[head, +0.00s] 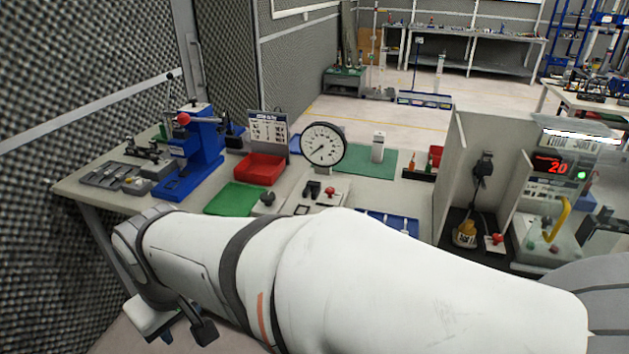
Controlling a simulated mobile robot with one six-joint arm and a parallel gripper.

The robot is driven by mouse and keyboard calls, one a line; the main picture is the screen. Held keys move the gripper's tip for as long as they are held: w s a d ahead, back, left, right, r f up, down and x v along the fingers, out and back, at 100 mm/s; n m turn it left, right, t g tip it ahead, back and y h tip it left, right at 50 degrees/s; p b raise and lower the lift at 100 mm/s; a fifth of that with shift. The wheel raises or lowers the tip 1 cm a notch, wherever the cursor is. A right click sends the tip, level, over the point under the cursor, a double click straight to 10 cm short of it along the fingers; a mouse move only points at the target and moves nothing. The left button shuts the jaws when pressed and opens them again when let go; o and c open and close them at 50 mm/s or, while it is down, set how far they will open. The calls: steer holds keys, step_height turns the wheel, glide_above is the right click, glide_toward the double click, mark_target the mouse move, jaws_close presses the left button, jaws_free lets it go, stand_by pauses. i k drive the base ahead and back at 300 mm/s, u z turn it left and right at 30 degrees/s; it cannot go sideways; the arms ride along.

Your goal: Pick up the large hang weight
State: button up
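I cannot tell surely which thing is the large hang weight. A pale upright cylinder (377,147) stands on the green mat (352,160) behind the round dial gauge (323,146). A small dark knob-like piece (267,198) sits on a pale block beside the green cloth. My white arm crosses the foreground and hides the bench's front part. What looks like my gripper (178,322) hangs at the lower left, in front of the bench and well away from these things. Its fingers are partly hidden, so its opening is unclear. I see nothing held in it.
A blue press (195,155) and grey tool tray (112,175) stand at the bench's left. A red bin (260,169) stands behind the green cloth (234,198). A walled booth (455,180) and a tester with a red display (552,167) bound the right side.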

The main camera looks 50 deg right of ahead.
mark_target(466, 233)
steer(key=u, duration=0.1)
steer(key=k, duration=2.25)
steer(key=z, duration=1.65)
steer(key=i, duration=1.45)
